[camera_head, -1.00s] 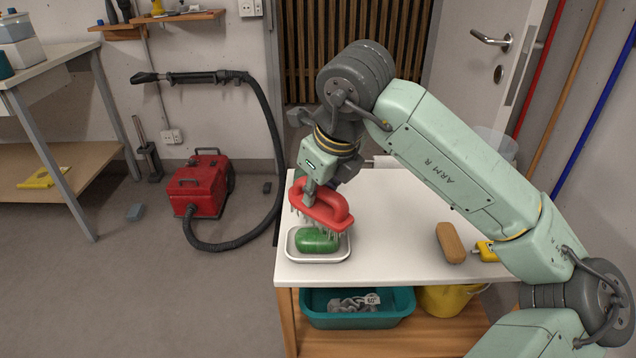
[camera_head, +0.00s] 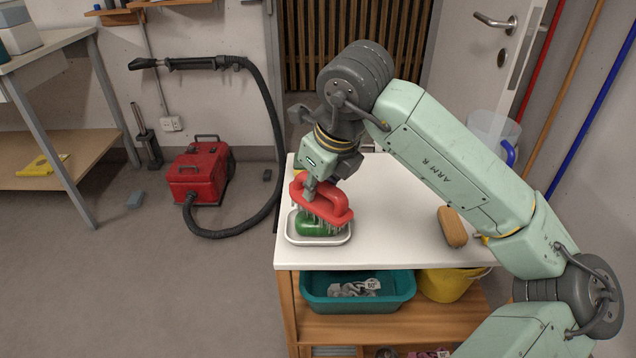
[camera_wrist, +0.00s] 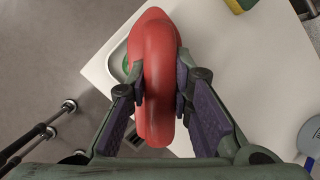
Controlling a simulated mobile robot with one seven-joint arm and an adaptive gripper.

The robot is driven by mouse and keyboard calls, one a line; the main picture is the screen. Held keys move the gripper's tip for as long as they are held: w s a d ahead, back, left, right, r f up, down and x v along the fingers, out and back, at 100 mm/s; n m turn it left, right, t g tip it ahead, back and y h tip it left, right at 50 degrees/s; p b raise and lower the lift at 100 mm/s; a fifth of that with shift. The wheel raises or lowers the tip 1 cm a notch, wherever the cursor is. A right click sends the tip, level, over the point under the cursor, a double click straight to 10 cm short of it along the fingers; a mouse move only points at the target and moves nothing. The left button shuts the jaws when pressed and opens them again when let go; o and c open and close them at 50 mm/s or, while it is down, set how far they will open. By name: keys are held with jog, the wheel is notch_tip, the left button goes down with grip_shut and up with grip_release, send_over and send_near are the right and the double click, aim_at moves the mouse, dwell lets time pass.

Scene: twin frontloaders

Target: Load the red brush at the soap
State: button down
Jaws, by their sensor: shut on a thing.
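My gripper (camera_wrist: 160,95) is shut on the red brush (camera_head: 322,201), gripping it by its handle. The red brush also fills the middle of the wrist view (camera_wrist: 155,60). In the head view its pale bristles point down over the green soap (camera_head: 311,226) and overlap it. I cannot tell whether the bristles press on the soap or only touch its top. The soap lies in a white dish (camera_head: 320,242) near the table's front left corner. In the wrist view the brush hides most of the soap.
The white table (camera_head: 390,245) has clear room right of the dish. A brown wooden-looking block (camera_head: 452,227) lies to the right. Below are a teal basin (camera_head: 325,303) and a yellow bucket (camera_head: 446,284). A red vacuum (camera_head: 197,178) stands on the floor at left.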

jog(key=shift+f+b, duration=0.65)
jog(key=shift+b, duration=0.3)
dwell(2.0)
jog(key=shift+r, duration=0.15)
jog(key=shift+r+p, duration=1.85)
jog(key=shift+r, duration=1.6)
